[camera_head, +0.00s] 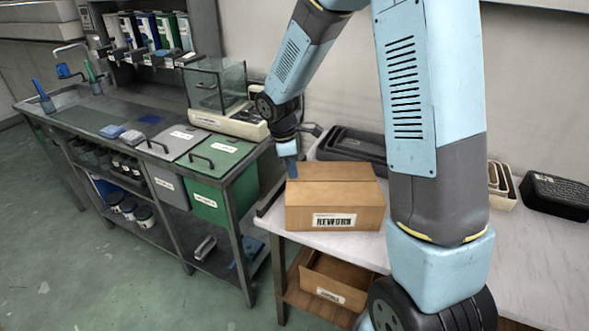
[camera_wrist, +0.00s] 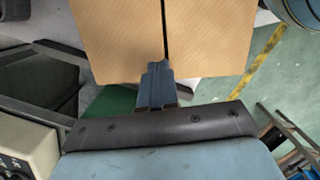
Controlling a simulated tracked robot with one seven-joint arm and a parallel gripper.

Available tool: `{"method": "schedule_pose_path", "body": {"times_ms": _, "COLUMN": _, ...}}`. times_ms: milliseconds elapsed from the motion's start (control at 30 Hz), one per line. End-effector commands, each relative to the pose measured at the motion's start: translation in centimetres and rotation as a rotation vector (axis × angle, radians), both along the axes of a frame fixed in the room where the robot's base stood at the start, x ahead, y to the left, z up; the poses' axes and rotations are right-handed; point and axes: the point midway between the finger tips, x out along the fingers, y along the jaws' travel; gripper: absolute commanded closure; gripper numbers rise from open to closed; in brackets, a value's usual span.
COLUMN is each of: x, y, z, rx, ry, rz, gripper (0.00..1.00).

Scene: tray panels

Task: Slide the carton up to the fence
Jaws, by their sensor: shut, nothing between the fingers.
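The brown carton (camera_head: 335,196), with a "REWORK" label on its front, stands upright on the white table. In the wrist view its top (camera_wrist: 205,35) fills the upper middle, with a dark seam running across it. A low dark bar (camera_head: 269,199) along the table's left edge looks like the fence; a strip of table shows between it and the carton's front left. My gripper (camera_head: 292,175) points down at the carton's left edge, near the seam's end. Its blue fingers (camera_wrist: 157,68) are shut and empty. I cannot tell whether they touch the carton.
A metal bench with a green bin (camera_head: 215,175) and a glass-sided scale (camera_head: 222,92) stands left of the table. Dark trays (camera_head: 350,147) lie behind the carton. Another open carton (camera_head: 332,281) sits on the lower shelf. My arm hides the table right of the carton.

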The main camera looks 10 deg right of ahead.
Motion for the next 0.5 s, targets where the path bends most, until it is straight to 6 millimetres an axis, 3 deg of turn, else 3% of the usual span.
{"method": "schedule_pose_path", "body": {"times_ms": 500, "x": -0.9, "y": -8.8, "z": 0.0, "rx": 0.000, "ry": -0.001, "rz": -0.005, "gripper": 1.00}}
